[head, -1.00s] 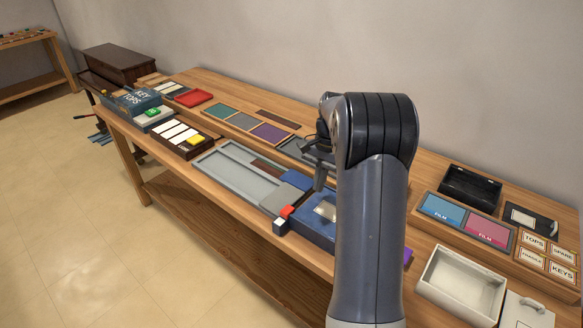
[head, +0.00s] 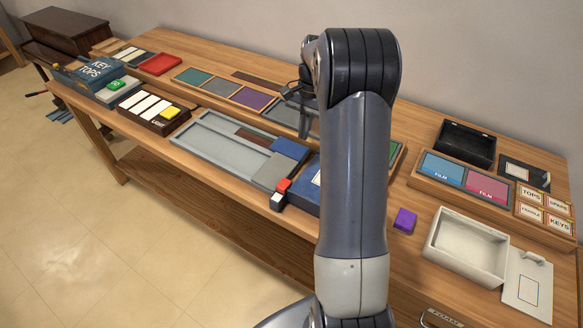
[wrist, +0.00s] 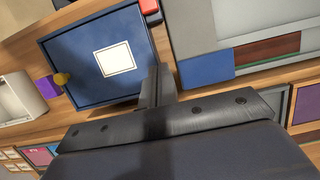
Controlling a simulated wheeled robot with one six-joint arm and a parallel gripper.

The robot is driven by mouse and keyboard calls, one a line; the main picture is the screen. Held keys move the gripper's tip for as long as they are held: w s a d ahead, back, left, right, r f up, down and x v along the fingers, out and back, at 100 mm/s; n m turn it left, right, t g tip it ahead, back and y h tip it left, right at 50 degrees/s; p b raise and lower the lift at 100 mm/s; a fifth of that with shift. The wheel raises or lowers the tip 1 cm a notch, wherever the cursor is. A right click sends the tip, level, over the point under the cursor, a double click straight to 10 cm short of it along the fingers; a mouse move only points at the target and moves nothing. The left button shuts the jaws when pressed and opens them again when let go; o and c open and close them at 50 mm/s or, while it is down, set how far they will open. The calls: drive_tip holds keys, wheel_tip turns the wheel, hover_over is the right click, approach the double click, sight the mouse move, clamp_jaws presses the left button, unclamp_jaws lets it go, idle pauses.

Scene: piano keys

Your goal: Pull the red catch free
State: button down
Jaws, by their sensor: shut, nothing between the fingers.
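The red catch (head: 283,185) sits at the left edge of a blue box, beside a grey tray, with a small white-topped block (head: 277,201) in front of it. In the wrist view the red catch (wrist: 148,5) shows only at the top edge. The blue box (head: 305,195) is mostly hidden behind my arm in the head view; the wrist view shows its blue top and white label (wrist: 115,58). My gripper (head: 303,130) is above the table, behind and apart from the catch. In the wrist view my gripper (wrist: 158,82) is shut and empty.
The grey tray (head: 215,150) holds blue, grey and brown pieces. A purple block (head: 405,221) and an open white box (head: 440,245) stand to the right. Film trays and a black box (head: 466,145) are at the back right. Key trays fill the left.

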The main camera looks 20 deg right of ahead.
sight(284, 184)
drive_tip(key=p+x, duration=0.1)
drive_tip(key=x, duration=0.8)
drive_tip(key=shift+s+f, duration=0.1)
drive_tip(key=shift+f, duration=0.05)
drive_tip(key=a, duration=0.1)
drive_tip(key=s, duration=0.1)
drive_tip(key=a+p, duration=0.1)
drive_tip(key=shift+s+a+f, duration=0.25)
drive_tip(key=shift+s+a, duration=0.05)
drive_tip(key=shift+s+a+f, duration=0.1)
drive_tip(key=shift+s+a, duration=0.2)
drive_tip(key=shift+a, duration=0.15)
drive_tip(key=shift+s+a, duration=0.5)
drive_tip(key=shift+a, duration=0.25)
drive_tip(key=shift+s+a, duration=0.5)
drive_tip(key=shift+a, duration=0.25)
